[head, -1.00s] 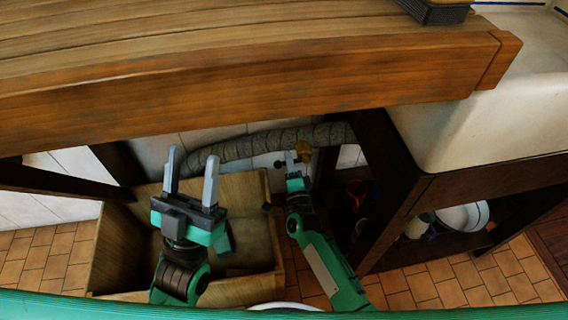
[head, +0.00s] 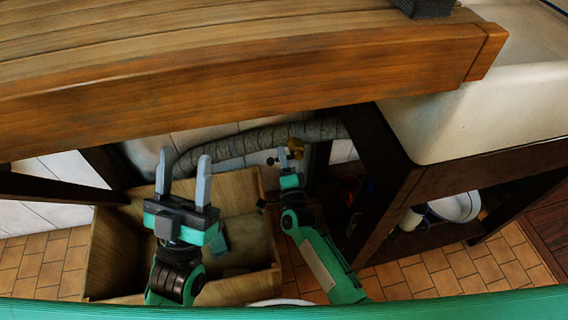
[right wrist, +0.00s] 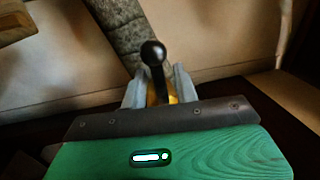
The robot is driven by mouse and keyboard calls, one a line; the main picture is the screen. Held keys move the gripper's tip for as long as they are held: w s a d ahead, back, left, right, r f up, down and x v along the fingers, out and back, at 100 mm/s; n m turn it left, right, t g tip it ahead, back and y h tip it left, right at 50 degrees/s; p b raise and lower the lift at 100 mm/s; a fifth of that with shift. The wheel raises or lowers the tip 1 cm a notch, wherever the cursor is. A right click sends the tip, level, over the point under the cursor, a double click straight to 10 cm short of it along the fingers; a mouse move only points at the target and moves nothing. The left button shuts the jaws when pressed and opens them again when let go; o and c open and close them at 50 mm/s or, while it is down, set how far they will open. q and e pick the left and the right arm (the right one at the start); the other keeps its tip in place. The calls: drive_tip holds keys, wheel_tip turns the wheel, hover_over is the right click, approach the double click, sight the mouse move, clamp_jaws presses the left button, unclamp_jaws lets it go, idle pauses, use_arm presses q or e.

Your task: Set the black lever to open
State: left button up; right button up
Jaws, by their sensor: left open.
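The black lever shows in the right wrist view as a round black knob on a short dark stem (right wrist: 153,54), with brass behind it. In the head view its small knob (head: 270,161) is beside a brass fitting (head: 295,148) below the wooden counter. My right gripper (right wrist: 160,74) has its pale fingers apart, one on each side of the stem; whether they touch it I cannot tell. It also shows in the head view (head: 284,157), small and partly hidden by its own arm. My left gripper (head: 184,157) is open and empty, pointing up above a wooden crate.
A thick wooden counter (head: 240,80) overhangs the work space. A grey wrapped pipe (head: 250,142) runs behind the fitting. The crate (head: 105,245) stands on the tiled floor. A dark wooden post (head: 385,150) and a white sink (head: 470,115) are to the right.

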use_arm(q)
wheel_tip(320, 180, down, 8)
drive_tip(key=w+d+g+p, duration=0.2)
drive_tip(key=g, duration=0.3)
drive_tip(key=shift+d+g+y, duration=0.3)
drive_tip(key=shift+d+y, duration=0.1)
use_arm(e)
drive_tip(key=v, duration=1.3)
drive_tip(key=shift+s, duration=0.35)
drive_tip(key=shift+d+f, duration=0.1)
